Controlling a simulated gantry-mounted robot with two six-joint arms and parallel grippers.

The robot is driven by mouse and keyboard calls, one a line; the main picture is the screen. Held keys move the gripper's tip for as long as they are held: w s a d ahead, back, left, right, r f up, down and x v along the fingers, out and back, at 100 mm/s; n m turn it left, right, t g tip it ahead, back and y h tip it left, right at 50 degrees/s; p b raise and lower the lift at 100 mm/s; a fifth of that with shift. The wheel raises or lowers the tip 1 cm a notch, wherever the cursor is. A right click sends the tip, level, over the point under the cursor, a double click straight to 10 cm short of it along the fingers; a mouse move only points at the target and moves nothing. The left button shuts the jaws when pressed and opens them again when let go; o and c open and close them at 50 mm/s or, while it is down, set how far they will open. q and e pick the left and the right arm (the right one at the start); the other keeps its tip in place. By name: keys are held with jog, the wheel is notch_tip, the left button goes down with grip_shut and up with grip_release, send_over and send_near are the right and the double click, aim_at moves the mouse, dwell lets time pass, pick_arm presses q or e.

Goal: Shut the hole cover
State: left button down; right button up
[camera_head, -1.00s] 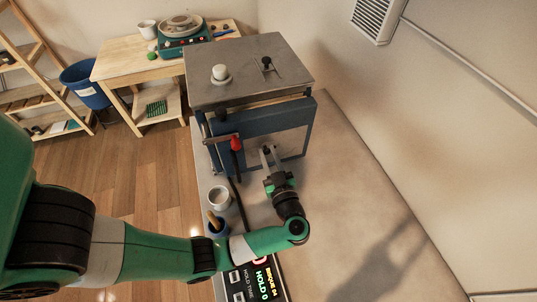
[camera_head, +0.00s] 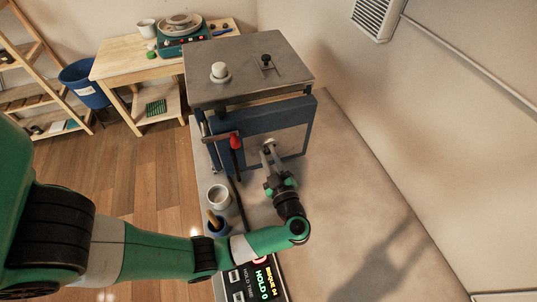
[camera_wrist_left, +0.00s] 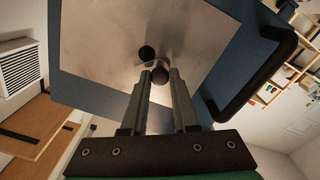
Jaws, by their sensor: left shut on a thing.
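The blue kiln (camera_head: 217,146) has a metal front panel (camera_wrist_left: 105,42), with a small dark round knob (camera_wrist_left: 160,75) on it. My left gripper (camera_head: 269,150) reaches the front from below and is shut on this knob. In the left wrist view its two fingers (camera_wrist_left: 160,80) stand on either side of the knob. A dark round spot (camera_wrist_left: 146,53), apparently the hole, shows on the panel just beyond the knob and looks uncovered. The cover's outline is hard to make out against the panel. My right gripper is not in view.
A red-handled latch (camera_head: 235,142) and the door handle (camera_wrist_left: 262,80) stand beside the panel. The table at right (camera_head: 355,190) is clear.

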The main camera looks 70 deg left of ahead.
pick_arm(q)
jog(key=shift+w+f+n+b, duration=0.35)
jog(key=shift+n+b, duration=0.75)
jog(key=shift+n, duration=0.95)
jog(key=shift+w+f+n+b, duration=0.2)
jog(key=shift+w+n+b, duration=0.2)
jog(key=shift+n+b, duration=1.15)
jog(key=shift+w+f+n+b, duration=0.35)
jog(key=shift+n+b, duration=0.25)
jog(key=shift+n, duration=1.9)
jog(key=shift+r, duration=0.1)
jog(key=c, duration=0.7)
grip_release()
jog(key=shift+d, duration=0.1)
jog(key=d, duration=1.1)
jog(key=shift+s+d, duration=0.25)
jog(key=shift+s, duration=0.05)
